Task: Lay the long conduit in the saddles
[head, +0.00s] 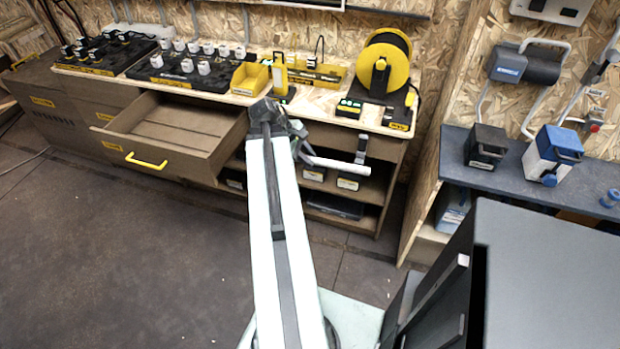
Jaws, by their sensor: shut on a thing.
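My gripper (302,152) is at the far end of my outstretched arm, in front of the workbench. It is shut on the long conduit (338,165), a white tube. The tube sticks out to the right, slightly lower at its right end, in front of the bench's open shelves. Its left part is hidden by my arm and gripper. A small grey and white bracket (362,143) shows at the bench's front edge, just above the tube's right end; I cannot tell whether it is a saddle or whether the tube touches it. No other saddle is clear.
A drawer (180,133) stands open left of my arm. The workbench (330,122) bears a yellow bin (250,78), a yellow cable reel (383,64) and black trays of small parts. A dark side bench (510,165) stands at right. Floor (130,250) at left is clear.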

